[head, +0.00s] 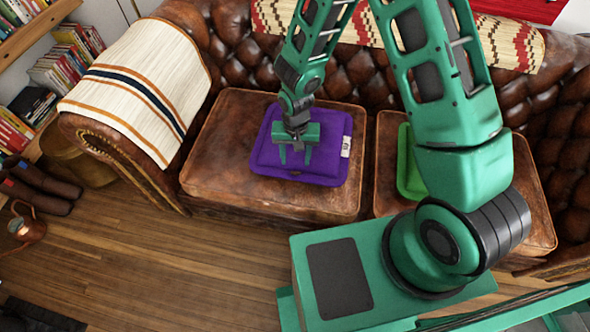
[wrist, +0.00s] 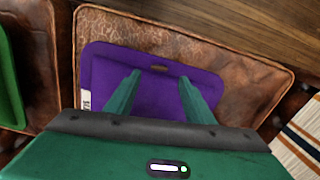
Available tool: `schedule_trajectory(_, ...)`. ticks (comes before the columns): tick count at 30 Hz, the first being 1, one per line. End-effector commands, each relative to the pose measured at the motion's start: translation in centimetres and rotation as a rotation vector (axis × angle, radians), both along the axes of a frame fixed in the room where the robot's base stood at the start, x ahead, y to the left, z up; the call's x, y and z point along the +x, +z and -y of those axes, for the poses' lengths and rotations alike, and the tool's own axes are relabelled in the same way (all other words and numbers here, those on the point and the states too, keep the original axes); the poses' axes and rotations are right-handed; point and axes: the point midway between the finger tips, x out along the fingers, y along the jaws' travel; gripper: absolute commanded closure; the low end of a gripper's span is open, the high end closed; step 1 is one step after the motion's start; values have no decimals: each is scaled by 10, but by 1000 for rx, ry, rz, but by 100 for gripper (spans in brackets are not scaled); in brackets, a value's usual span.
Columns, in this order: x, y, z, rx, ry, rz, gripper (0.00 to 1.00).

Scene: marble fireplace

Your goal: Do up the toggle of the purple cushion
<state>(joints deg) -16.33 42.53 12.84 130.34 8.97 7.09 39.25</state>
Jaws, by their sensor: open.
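The purple cushion (head: 325,172) lies flat on the left brown leather seat of the sofa, with a white tag on its right side in the head view. A small brown toggle (head: 294,173) shows near its front edge; the wrist view also shows the toggle (wrist: 158,69) near the cushion's edge. I cannot tell whether it is fastened. My gripper (head: 295,163) is open and empty above the cushion, its fingers pointing down toward the toggle edge. In the wrist view my gripper (wrist: 160,75) has its fingers spread to either side of the toggle.
A green cushion (head: 408,165) lies on the right seat, partly hidden by my arm. A striped throw (head: 140,85) covers the left armrest. The tufted sofa back (head: 245,40) rises behind the seats. The wooden floor (head: 150,260) in front is clear.

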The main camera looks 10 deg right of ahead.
Motion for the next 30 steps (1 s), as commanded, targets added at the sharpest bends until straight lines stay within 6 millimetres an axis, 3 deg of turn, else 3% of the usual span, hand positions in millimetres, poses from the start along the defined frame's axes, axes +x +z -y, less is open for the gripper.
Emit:
schedule_trajectory(9,-1,-49,0,-2,1,-4,52)
schedule_trajectory(15,-1,-71,1,-1,0,-2,52)
schedule_trajectory(29,0,-80,0,-1,0,1,52)
schedule_trajectory(30,0,-80,0,-1,0,1,56)
